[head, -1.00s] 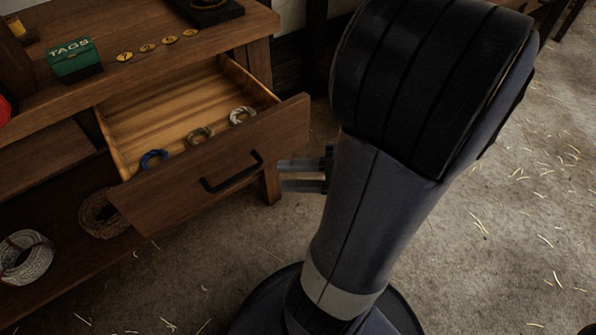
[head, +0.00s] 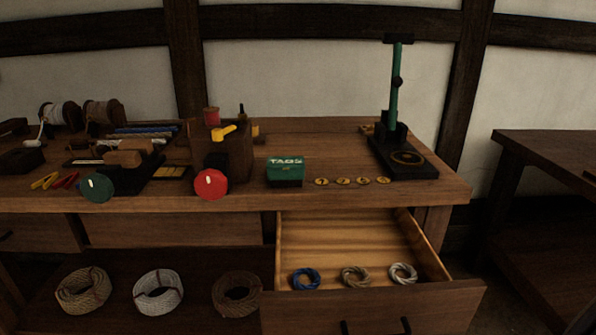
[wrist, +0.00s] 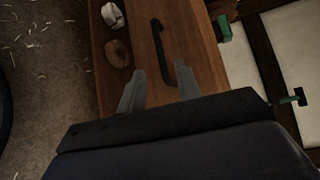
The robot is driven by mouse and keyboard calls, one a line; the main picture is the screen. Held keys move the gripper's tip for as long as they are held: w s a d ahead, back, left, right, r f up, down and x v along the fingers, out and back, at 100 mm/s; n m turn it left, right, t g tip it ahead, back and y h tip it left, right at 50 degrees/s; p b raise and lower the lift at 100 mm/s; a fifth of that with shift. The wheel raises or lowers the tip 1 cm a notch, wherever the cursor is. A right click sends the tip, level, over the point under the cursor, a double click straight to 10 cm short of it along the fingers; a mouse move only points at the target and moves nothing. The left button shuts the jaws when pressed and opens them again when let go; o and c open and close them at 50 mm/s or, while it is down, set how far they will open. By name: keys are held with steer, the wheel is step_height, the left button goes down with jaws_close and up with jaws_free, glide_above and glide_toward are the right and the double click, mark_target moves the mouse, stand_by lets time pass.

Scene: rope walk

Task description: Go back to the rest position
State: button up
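My gripper (wrist: 160,94) shows in the wrist view with its two grey fingers apart and nothing between them. It is outside the open drawer's wooden front (wrist: 190,45), facing the dark bar handle (wrist: 160,50), which lies beyond the fingertips. I cannot tell how far away the handle is. The head view does not show my arm or gripper. There the drawer (head: 440,305) stands pulled out, with a blue rope coil (head: 306,278), a tan coil (head: 355,277) and a pale coil (head: 403,273) in it.
The workbench (head: 330,205) carries a green TAGS box (head: 285,172), several brass discs, a green-posted stand (head: 394,110) and red and green round pieces. Large rope coils lie on the shelf below. Another table (head: 550,150) stands at the right. Straw-strewn floor (wrist: 40,70) shows in the wrist view.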

steer(key=shift+b+x, duration=0.65)
steer(key=shift+x, duration=3.8)
